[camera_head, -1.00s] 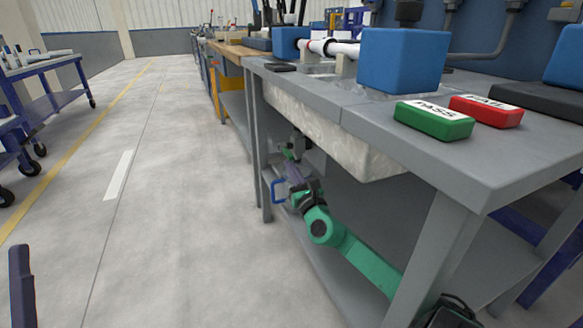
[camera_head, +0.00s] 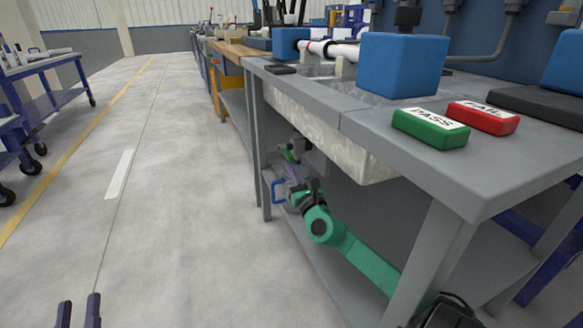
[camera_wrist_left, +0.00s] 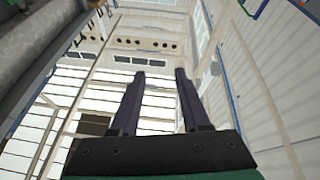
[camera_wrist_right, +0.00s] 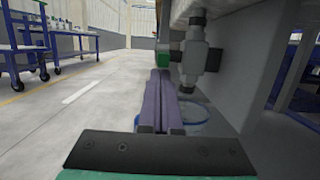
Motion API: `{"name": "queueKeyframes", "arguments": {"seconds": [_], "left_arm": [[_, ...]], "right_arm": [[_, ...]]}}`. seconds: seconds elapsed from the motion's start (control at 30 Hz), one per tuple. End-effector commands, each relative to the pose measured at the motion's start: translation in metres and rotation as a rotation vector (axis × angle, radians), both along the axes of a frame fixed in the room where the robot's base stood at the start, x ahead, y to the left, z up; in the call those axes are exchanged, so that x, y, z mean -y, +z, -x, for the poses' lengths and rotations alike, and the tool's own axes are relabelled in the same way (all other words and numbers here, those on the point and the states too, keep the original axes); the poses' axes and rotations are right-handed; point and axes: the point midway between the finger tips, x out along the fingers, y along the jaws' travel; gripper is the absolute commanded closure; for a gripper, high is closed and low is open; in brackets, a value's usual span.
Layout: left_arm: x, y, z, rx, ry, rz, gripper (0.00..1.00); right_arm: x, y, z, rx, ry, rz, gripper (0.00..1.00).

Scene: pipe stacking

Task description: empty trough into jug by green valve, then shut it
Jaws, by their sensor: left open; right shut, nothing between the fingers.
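The pale metal trough (camera_head: 320,128) hangs under the bench top; its inside is mostly hidden. The valve (camera_wrist_right: 194,58) hangs below it, with a green handle (camera_wrist_right: 162,60) at its left. The handle also shows in the head view (camera_head: 289,156). The clear jug (camera_wrist_right: 200,112) stands below the valve, its blue handle (camera_head: 278,190) turned outward. I cannot tell whether water runs. My right gripper (camera_wrist_right: 161,72) is shut and empty, its tips close to the green handle; contact is unclear. My left gripper (camera_head: 79,300) is open and empty over the aisle, fingers pointing up (camera_wrist_left: 160,73).
The bench top (camera_head: 455,175) carries a green PASS block (camera_head: 430,129), a red FAIL block (camera_head: 482,118) and blue blocks (camera_head: 403,66). A bench leg (camera_head: 428,265) stands near my right arm. A blue cart (camera_head: 50,85) is at far left. The aisle floor is clear.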

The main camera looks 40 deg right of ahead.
Motion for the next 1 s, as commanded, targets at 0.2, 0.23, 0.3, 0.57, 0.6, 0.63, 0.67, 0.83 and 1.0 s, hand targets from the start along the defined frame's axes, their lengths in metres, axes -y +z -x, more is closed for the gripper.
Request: {"name": "queueKeyframes", "arguments": {"seconds": [0.2, 0.23, 0.3, 0.57, 0.6, 0.63, 0.67, 0.83, 1.0], "left_arm": [[0.004, -0.034, 0.005, -0.104, -0.013, -0.016, 0.54], [0.004, -0.038, 0.006, -0.114, -0.015, -0.018, 0.54], [0.005, -0.046, 0.008, -0.138, -0.018, -0.021, 0.54], [0.008, -0.077, 0.016, -0.232, -0.031, -0.037, 0.54], [0.008, -0.082, 0.018, -0.245, -0.033, -0.038, 0.54], [0.008, -0.085, 0.019, -0.254, -0.035, -0.04, 0.54], [0.009, -0.088, 0.02, -0.264, -0.036, -0.041, 0.54], [0.011, -0.105, 0.026, -0.318, -0.045, -0.047, 0.54], [0.012, -0.129, 0.037, -0.388, -0.054, -0.058, 0.54]], "right_arm": [[0.0, 0.001, 0.0, -0.008, 0.0, -0.003, 1.0], [0.0, 0.001, 0.0, -0.008, 0.0, -0.003, 1.0], [0.0, 0.001, 0.0, -0.01, 0.0, -0.004, 1.0], [0.0, 0.002, 0.0, -0.016, 0.0, -0.005, 1.0], [0.0, 0.002, 0.0, -0.017, 0.0, -0.005, 1.0], [0.0, 0.002, 0.0, -0.018, 0.0, -0.005, 1.0], [0.0, 0.002, 0.0, -0.019, 0.0, -0.006, 1.0], [0.0, 0.002, 0.001, -0.023, 0.0, -0.007, 1.0], [0.0, 0.002, 0.001, -0.027, 0.0, -0.008, 1.0]]}}
